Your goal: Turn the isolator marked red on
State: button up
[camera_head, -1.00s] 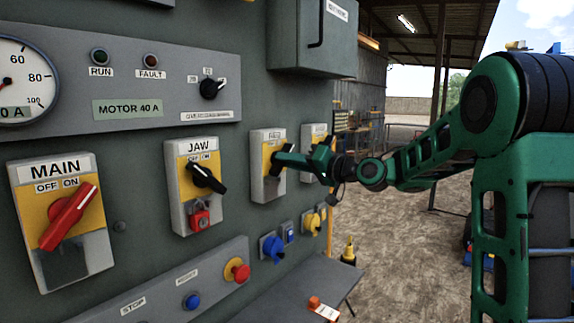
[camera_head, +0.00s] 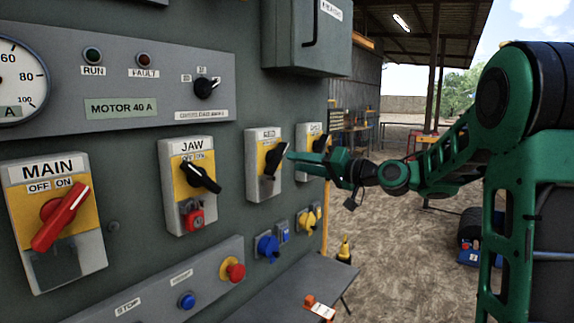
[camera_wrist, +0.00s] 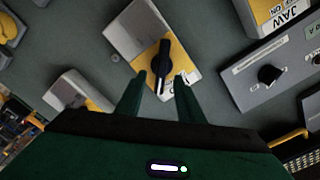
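The MAIN isolator (camera_head: 57,265) at the left of the panel has a red handle (camera_head: 60,217) slanting up to the right, towards ON. That handle slants up to the right in the head view. It also shows in the wrist view (camera_wrist: 163,66), just beyond my fingertips. My gripper (camera_head: 297,162) is open and empty, fingers pointing at this handle with a gap between. The fingers show in the wrist view (camera_wrist: 160,84).
The JAW isolator (camera_head: 170,205) has a black handle and a red padlock (camera_head: 194,215). Blue and yellow sockets (camera_head: 267,247) and a push-button box (camera_head: 208,283) sit below. A grey box (camera_head: 283,45) juts out above.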

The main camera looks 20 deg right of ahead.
jog(key=shift+v, duration=2.35)
jog(key=shift+f, duration=0.15)
jog(key=s+d+f+g+h, duration=0.2)
jog(key=s+f+g+h, duration=0.15)
jog(key=s+f, duration=0.4)
jog(key=s+d+f+g+h, duration=0.25)
jog(key=s+f+h, duration=0.2)
jog(key=f, duration=0.55)
jog(key=s+d+f+m+g, duration=0.1)
jog(key=s+d+f+g, duration=0.1)
jog(key=s, duration=0.7)
jog(key=s+d+f+m+g+h, duration=0.1)
jog(key=s+d+f+m+g, duration=0.1)
jog(key=s, duration=0.8)
jog(key=s+d+f+m+g+h, duration=0.1)
jog(key=s+f+g, duration=0.3)
jog(key=s, duration=0.5)
jog(key=shift+s+d+f+g, duration=0.2)
jog(key=shift+d+f+g, duration=0.1)
jog(key=shift+d+f, duration=0.1)
